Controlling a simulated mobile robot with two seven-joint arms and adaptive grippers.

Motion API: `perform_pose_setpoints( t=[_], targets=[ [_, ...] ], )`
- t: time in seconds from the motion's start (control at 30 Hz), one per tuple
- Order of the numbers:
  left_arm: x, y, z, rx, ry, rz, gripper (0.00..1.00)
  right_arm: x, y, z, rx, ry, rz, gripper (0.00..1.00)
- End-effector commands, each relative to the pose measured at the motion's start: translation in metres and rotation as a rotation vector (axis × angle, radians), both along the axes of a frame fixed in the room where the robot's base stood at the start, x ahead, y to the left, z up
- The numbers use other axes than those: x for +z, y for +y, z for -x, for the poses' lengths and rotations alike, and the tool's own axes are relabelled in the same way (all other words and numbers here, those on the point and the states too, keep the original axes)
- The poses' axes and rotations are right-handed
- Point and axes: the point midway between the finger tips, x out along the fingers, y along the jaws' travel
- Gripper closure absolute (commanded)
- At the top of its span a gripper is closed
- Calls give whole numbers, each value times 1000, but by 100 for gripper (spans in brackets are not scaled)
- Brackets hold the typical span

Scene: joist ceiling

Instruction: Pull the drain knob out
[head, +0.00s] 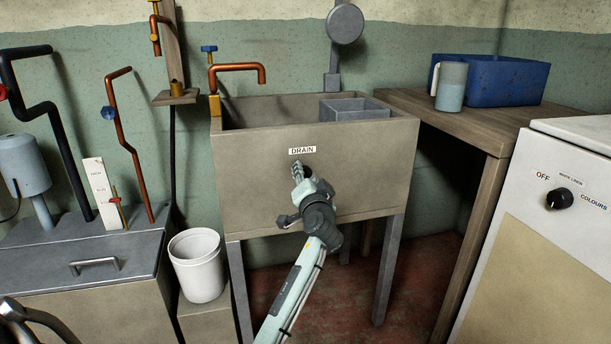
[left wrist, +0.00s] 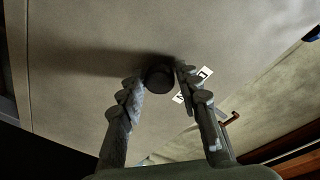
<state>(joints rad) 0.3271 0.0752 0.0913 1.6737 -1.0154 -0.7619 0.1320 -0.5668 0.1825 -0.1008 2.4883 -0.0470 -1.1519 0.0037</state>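The drain knob (left wrist: 160,77) is a dark round knob on the front panel of the sink (head: 350,180). It sits below a white DRAIN label (head: 302,150) in the head view. My left gripper (left wrist: 158,79) is open, with one finger on each side of the knob in the left wrist view. A small gap shows at the left finger; the right fingertip is very close to the knob, and I cannot tell if it touches. In the head view my left gripper (head: 298,170) covers most of the knob. My right gripper is not in view.
A copper tap (head: 240,67) is above the sink. A white bucket (head: 197,265) stands left of it. A wooden counter (head: 480,122) at right holds a jug (head: 451,88) and a blue basin (head: 505,82). A white machine (head: 570,220) stands at far right.

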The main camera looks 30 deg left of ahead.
Motion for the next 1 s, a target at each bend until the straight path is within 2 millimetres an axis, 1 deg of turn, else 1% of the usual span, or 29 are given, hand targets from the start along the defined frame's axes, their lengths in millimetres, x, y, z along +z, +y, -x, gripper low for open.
perform_pose_setpoints(
  t=[0.03, 0.2, 0.23, 0.5, 0.57, 0.7, 0.77, 1.0],
  targets=[
    [0, 0, 0, 0, 0, 0, 77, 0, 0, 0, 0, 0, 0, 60],
    [0, 0, 0, 0, 0, 0, 98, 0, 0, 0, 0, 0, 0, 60],
    [0, 0, 0, 0, 0, 0, 100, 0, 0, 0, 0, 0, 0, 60],
    [0, -2, 1, -1, 1, 0, 100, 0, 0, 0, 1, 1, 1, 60],
    [-1, -5, 4, -2, 1, 0, 100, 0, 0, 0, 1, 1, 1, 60],
    [-1, -21, 17, -3, 0, 2, 100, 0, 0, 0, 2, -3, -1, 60],
    [-1, -26, 21, -3, 0, 2, 100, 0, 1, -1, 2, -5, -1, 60],
    [-1, -28, 23, -1, 3, 1, 100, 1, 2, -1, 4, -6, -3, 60]
  ],
)
